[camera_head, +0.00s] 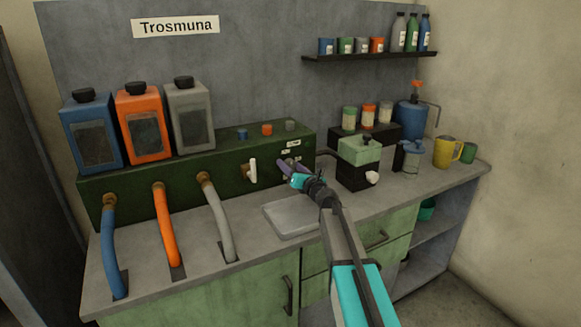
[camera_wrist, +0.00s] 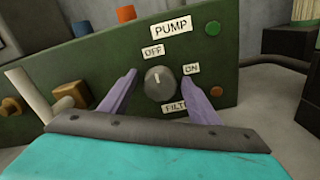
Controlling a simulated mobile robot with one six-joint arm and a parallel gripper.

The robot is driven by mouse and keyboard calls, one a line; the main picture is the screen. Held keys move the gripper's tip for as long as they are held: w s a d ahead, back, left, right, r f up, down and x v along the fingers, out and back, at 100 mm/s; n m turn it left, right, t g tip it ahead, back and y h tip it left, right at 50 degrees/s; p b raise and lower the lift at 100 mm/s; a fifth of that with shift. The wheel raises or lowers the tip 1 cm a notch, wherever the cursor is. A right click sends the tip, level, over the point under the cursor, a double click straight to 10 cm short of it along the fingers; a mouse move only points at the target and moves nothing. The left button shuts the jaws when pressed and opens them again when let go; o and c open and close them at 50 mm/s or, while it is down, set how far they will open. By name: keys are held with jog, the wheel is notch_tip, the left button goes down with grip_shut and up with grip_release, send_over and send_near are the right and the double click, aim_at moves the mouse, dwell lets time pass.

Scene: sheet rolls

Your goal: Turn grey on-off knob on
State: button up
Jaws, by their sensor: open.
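The grey knob (camera_wrist: 158,83) is on the front of the green pump panel (camera_wrist: 232,75), below a PUMP label (camera_wrist: 171,27). Its white mark points up toward the OFF label (camera_wrist: 153,52); the ON label (camera_wrist: 192,68) is to its right. A partly hidden FILT label (camera_wrist: 174,107) is below it. My gripper (camera_wrist: 157,82) is open, with one purple finger on each side of the knob and visible gaps to it. In the head view my gripper (camera_head: 287,170) is at the panel's right end and hides most of the knob.
A white lever (camera_head: 252,171) sticks out left of my gripper. A grey tray (camera_head: 291,219) lies below my arm. A black and green machine (camera_head: 354,172) stands to the right.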

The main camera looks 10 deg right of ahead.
jog(key=shift+w, duration=0.25)
jog(key=c, duration=1.1)
jog(key=shift+o, duration=0.2)
